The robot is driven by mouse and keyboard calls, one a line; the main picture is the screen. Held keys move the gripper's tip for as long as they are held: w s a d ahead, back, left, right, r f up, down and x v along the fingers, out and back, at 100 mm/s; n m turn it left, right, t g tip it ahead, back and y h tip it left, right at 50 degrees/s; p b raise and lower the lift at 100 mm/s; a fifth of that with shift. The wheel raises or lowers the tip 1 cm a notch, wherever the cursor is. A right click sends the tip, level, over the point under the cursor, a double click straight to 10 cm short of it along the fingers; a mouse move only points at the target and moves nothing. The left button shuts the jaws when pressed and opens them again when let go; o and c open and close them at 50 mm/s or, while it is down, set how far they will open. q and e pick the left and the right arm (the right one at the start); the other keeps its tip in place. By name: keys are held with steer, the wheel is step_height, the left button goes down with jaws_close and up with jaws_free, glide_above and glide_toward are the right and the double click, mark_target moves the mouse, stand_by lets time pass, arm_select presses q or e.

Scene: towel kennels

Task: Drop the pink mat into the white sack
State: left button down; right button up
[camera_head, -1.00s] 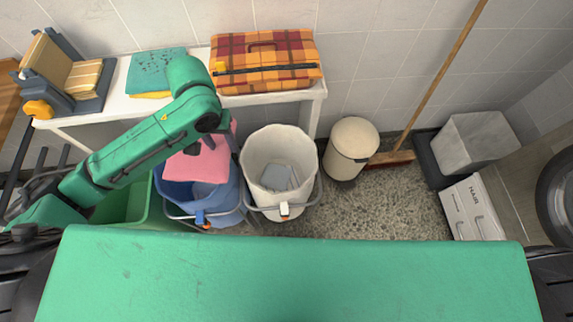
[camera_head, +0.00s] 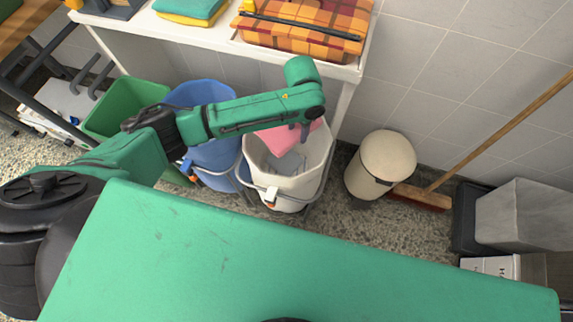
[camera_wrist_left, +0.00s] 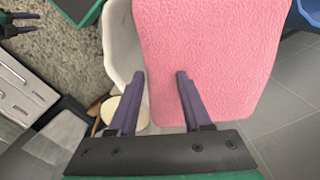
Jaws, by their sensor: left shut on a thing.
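The pink mat (camera_head: 277,139) hangs from my left gripper (camera_head: 303,128), over the mouth of the white sack (camera_head: 292,187). In the left wrist view the mat (camera_wrist_left: 215,60) is spread large beyond my left fingers (camera_wrist_left: 160,75) and covers part of the white sack (camera_wrist_left: 121,42). The sack stands open in a metal frame, with a grey cloth (camera_head: 287,163) inside it. My left gripper is shut on the mat; the arm hides part of the grip.
A blue sack (camera_head: 217,158) and a green bin (camera_head: 122,107) stand left of the white sack. A cream lidded bin (camera_head: 386,158) and a broom (camera_head: 425,198) stand to the right.

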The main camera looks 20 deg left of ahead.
arm_select(q)
steer(key=shift+f, duration=0.6)
steer(key=shift+a+r, duration=0.1)
arm_select(e)
steer(key=shift+w+d+f, duration=0.15)
steer(key=shift+d+f, duration=0.1)
steer(key=shift+f, duration=0.35)
arm_select(q)
steer(key=shift+c, duration=1.3)
jaws_free()
step_height(320, 180, up, 15)
steer(key=p, duration=0.1)
steer(key=shift+f, duration=0.2)
arm_select(e)
steer(key=shift+w+r, duration=0.1)
steer(key=shift+r, duration=0.8)
